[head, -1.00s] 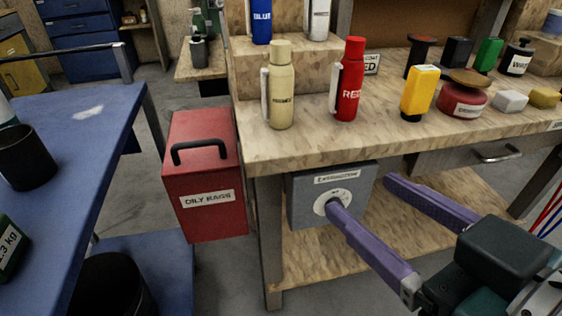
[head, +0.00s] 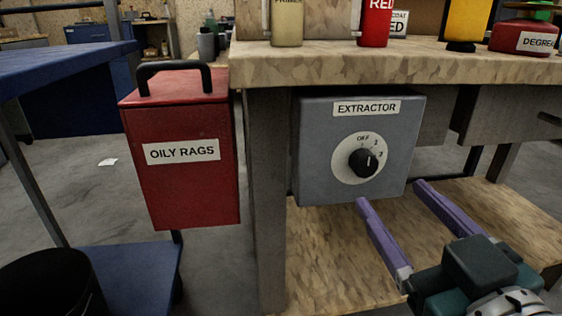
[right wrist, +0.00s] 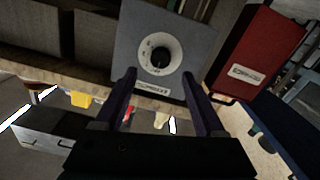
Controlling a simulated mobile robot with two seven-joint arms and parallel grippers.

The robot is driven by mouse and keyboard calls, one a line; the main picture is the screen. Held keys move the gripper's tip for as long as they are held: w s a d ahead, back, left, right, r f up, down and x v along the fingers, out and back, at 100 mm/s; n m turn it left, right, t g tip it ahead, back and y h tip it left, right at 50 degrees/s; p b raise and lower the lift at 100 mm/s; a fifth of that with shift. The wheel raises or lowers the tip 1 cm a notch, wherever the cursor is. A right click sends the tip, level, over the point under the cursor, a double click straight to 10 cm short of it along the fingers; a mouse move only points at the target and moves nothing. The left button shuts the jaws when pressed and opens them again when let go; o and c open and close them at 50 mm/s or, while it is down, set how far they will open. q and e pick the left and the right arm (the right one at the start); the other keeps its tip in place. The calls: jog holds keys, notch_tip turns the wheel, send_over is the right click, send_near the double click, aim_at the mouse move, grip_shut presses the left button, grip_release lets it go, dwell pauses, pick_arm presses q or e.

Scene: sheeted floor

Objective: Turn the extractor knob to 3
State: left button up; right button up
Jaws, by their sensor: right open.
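The grey extractor box (head: 320,160) hangs under the workbench top, labelled EXTRACTOR. Its black round knob (head: 363,162) sits on a white dial (head: 343,170) with OFF at the top and numbers down the right side. A light mark shows on the knob, but its exact setting is hard to read. My right gripper (head: 391,193) is open and empty, its two purple fingers pointing toward the box, below the knob in the head view. In the right wrist view, the knob (right wrist: 160,58) appears upside down beyond and between the fingertips (right wrist: 160,77), apart from them. My left gripper is out of view.
A red OILY RAGS bin (head: 185,185) hangs left of the bench leg (head: 268,210). The bench top (head: 330,65) overhangs the box, with bottles on it. A wooden lower shelf (head: 330,260) lies below. Space in front of the dial is clear.

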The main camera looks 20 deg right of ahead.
aim_at(368, 169)
jog(key=x, duration=0.7)
jog(key=shift+b, duration=0.35)
grip_shut()
